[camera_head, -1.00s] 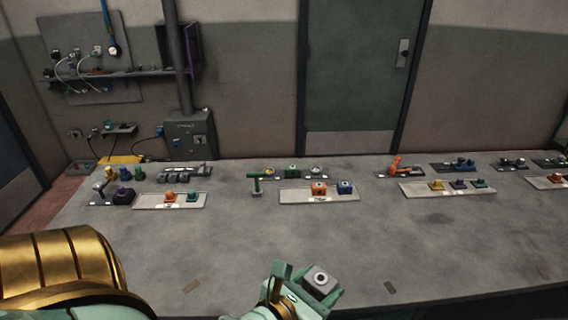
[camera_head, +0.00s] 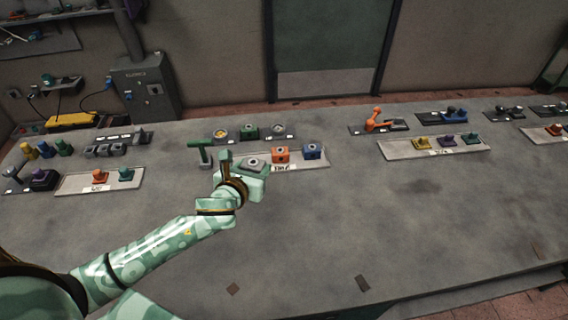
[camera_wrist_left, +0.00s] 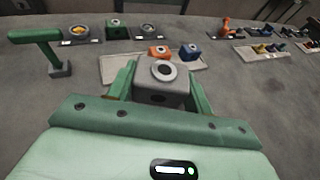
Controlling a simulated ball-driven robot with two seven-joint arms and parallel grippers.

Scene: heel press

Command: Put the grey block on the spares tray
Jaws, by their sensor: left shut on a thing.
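The grey block (camera_head: 254,163) has a pale ring with a dark centre on top. My left gripper (camera_head: 247,168) is shut on it, with one green finger on each side. In the left wrist view the block (camera_wrist_left: 162,82) sits upright between the fingers (camera_wrist_left: 160,92). A pale tray (camera_head: 322,163) carries an orange block (camera_head: 281,155) and a blue block (camera_head: 312,151); its label is too small to read surely. The grey block covers the tray's left part in the head view; its height above it is unclear. My right gripper is not in view.
A green T-shaped handle (camera_head: 201,152) stands upright just left of my gripper. Behind the tray is a row of parts, including a green block (camera_head: 249,132). Other trays stand left (camera_head: 72,185) and right (camera_head: 399,151). The table's front is largely clear.

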